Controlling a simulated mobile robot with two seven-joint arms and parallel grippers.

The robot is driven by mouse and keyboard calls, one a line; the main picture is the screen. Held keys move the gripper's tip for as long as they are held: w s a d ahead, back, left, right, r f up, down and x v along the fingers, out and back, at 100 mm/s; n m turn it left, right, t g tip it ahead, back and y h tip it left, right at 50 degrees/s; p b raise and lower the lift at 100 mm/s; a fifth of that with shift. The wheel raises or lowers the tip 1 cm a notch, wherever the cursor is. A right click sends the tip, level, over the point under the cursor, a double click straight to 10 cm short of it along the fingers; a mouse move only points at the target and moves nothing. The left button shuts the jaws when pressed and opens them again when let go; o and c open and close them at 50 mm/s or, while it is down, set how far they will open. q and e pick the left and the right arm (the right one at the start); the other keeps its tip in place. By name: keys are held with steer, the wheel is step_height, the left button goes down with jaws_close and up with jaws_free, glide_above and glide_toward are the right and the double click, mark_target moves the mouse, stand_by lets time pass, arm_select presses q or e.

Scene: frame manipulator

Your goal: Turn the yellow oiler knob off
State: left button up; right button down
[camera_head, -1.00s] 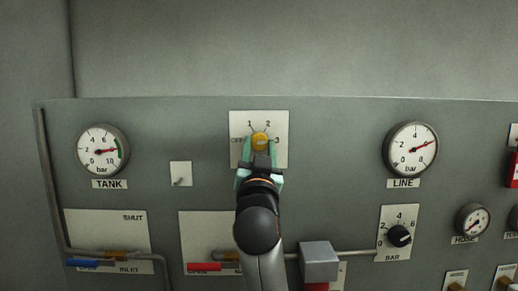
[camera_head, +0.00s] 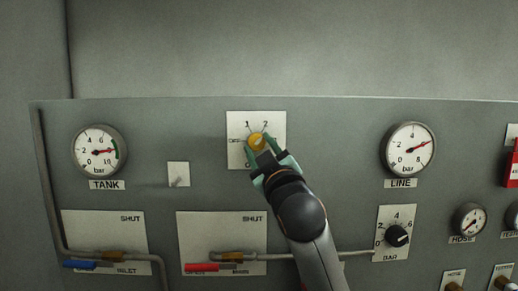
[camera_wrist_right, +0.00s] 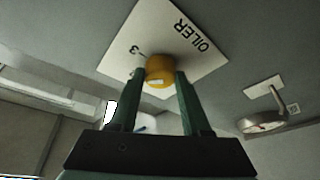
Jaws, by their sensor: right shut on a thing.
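The yellow oiler knob (camera_head: 257,141) sits on a white plate (camera_head: 236,122) marked OFF, 1, 2 and 3. In the wrist view the plate (camera_wrist_right: 205,62) reads OILER and the knob (camera_wrist_right: 158,72) shows a pale mark on its face. My right gripper (camera_head: 259,150) is shut on the knob, one green finger on each side, its arm coming from the lower right. In the wrist view the fingers (camera_wrist_right: 157,88) flank the knob. The 3 on the plate is hidden in the head view, and I cannot tell exactly where the knob points. My left gripper is not in view.
The TANK gauge (camera_head: 99,151) is to the left and the LINE gauge (camera_head: 408,150) to the right. Below are a blue lever (camera_head: 80,265), a red lever (camera_head: 203,267) and a black BAR knob (camera_head: 397,236). A small toggle switch (camera_head: 179,181) stands left of the arm.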

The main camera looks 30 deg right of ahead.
steer(key=n, duration=0.2)
steer(key=n+g+y, duration=0.1)
steer(key=n, duration=0.2)
steer(key=n+y, duration=0.1)
steer(key=n, duration=0.1)
steer(key=shift+s+d+r+n, duration=0.1)
steer(key=shift+d+r+n, duration=0.15)
steer(key=shift+r+n, duration=0.1)
steer(key=n, duration=0.1)
steer(key=n+g+y, duration=0.1)
steer(key=n, duration=0.1)
steer(key=shift+r+g, duration=0.2)
steer(key=shift+g, duration=0.1)
steer(key=n+g, duration=0.1)
steer(key=n, duration=0.2)
steer(key=shift+r+n+g, duration=0.1)
steer(key=shift+n+g, duration=0.2)
steer(key=shift+n, duration=0.05)
steer(key=n, duration=0.1)
steer(key=n+g, duration=0.1)
steer(key=n, duration=0.1)
steer(key=n+g+h, duration=0.1)
steer(key=shift+a+r+n, duration=0.2)
steer(key=shift+a+n, duration=0.05)
steer(key=shift+n, duration=0.15)
steer(key=n, duration=0.1)
steer(key=n+g+h, duration=0.2)
steer(key=n, duration=0.1)
steer(key=shift+w+a, duration=0.2)
steer(key=shift+w, duration=0.05)
